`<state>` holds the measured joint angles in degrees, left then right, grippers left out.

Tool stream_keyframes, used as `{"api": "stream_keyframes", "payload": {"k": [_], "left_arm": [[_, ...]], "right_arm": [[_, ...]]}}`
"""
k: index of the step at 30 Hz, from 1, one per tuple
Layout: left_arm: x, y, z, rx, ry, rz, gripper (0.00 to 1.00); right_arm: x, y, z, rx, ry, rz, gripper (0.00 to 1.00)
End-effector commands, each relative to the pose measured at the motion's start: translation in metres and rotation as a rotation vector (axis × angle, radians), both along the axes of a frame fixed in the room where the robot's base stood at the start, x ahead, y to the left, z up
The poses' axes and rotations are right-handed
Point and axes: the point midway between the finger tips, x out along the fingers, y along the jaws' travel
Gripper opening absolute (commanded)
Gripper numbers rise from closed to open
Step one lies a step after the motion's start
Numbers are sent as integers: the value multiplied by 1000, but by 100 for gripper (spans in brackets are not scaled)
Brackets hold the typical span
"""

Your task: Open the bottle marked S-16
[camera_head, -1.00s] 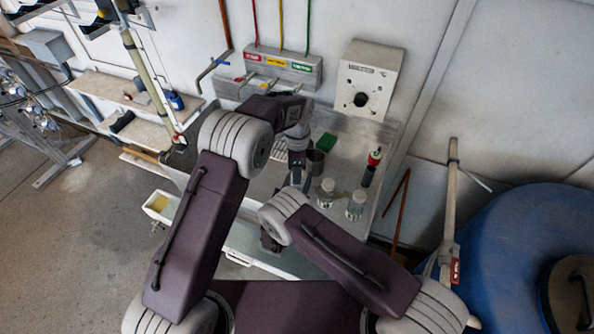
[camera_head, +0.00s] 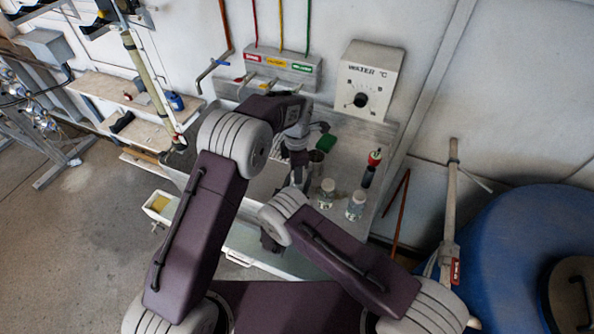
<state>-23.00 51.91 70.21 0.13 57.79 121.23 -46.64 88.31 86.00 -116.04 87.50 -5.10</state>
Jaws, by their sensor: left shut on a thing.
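Two small clear bottles with pale caps stand on the metal bench: one bottle (camera_head: 327,194) just right of my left gripper, the other bottle (camera_head: 356,206) farther right. Their labels are too small to read, so I cannot tell which is S-16. My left gripper (camera_head: 298,178) points down over the bench, left of the bottles. It is shut on something that its own fingers and my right arm hide. My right gripper (camera_head: 270,242) is low by the front edge of the bench, mostly behind my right forearm; its jaws do not show clearly.
A white box with a dial (camera_head: 367,82) and a grey tap panel (camera_head: 282,70) are behind. A blue drum (camera_head: 510,240) is at the right.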

Motion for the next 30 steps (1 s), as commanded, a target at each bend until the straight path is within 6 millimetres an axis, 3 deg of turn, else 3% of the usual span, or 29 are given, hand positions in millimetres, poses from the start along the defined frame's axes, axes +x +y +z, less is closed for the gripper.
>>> {"api": "stream_keyframes", "payload": {"k": [5,30], "left_arm": [[1,1,1,-1,-4,239,0],[1,1,8,0,-5,234,0]], "right_arm": [[0,-1,0,-1,0,-2,0],[0,-1,0,0,0,-1,0]]}}
